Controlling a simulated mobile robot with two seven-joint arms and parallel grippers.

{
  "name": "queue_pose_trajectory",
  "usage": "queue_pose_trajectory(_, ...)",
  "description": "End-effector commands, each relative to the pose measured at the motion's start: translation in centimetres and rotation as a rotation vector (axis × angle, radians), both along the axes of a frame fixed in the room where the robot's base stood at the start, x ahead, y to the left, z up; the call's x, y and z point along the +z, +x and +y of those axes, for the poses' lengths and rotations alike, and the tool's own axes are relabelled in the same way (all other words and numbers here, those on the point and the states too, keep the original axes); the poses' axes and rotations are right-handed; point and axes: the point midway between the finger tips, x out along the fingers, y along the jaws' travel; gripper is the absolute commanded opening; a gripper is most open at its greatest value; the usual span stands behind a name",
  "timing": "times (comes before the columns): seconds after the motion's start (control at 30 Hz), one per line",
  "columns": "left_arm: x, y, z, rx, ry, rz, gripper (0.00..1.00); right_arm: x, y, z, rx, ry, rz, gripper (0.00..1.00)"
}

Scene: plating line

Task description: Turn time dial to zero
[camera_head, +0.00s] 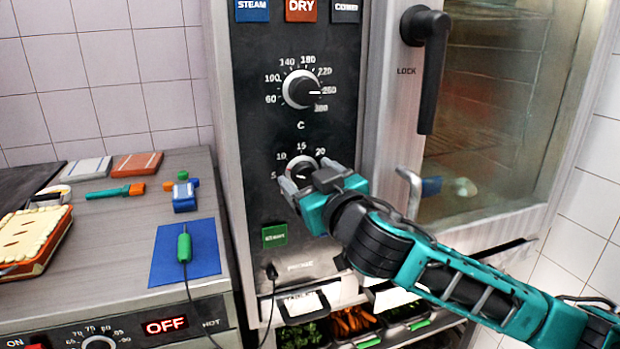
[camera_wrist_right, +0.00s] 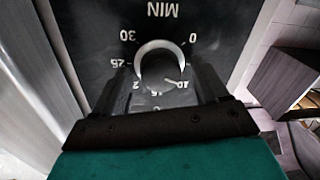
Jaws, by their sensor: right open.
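The time dial (camera_head: 300,166) is the lower round knob on the oven's dark control panel, with minute numbers around it. It also shows upside down in the right wrist view (camera_wrist_right: 158,62), below the word MIN. There its light pointer mark sits at the lower right of the knob, by the 10; zero is at the upper right. My right gripper (camera_head: 309,180) is open at the dial, with a finger on either side of it. I cannot tell whether the fingers touch the knob. The gripper hides the dial's lower part in the head view. My left gripper is not in view.
The temperature dial (camera_head: 301,90) is above, and a green steam button (camera_head: 274,236) below. The oven door's black handle (camera_head: 432,70) stands out at the right. A steel counter (camera_head: 110,225) on the left holds a blue mat (camera_head: 205,250), a green probe and small items.

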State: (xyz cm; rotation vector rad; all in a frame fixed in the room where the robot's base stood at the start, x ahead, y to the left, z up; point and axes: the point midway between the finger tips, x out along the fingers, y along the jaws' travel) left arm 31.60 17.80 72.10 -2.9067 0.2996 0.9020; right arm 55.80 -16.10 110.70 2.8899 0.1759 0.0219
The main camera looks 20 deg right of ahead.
Motion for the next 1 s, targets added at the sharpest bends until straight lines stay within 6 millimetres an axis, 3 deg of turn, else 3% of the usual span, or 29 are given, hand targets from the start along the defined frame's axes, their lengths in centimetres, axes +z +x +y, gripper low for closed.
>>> queue_pose_trajectory(0.07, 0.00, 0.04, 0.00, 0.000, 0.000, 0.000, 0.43, -0.01, -0.01, 0.01, 0.000, 0.000, 0.000, 0.73)
queue_pose_trajectory(0.67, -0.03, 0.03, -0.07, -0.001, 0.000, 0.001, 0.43, -0.03, -0.03, 0.00, 0.000, 0.000, 0.000, 0.17)
queue_pose_trajectory(1.0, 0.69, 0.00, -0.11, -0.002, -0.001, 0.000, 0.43, 0.17, -0.01, -0.01, 0.000, -0.046, -0.001, 0.17)
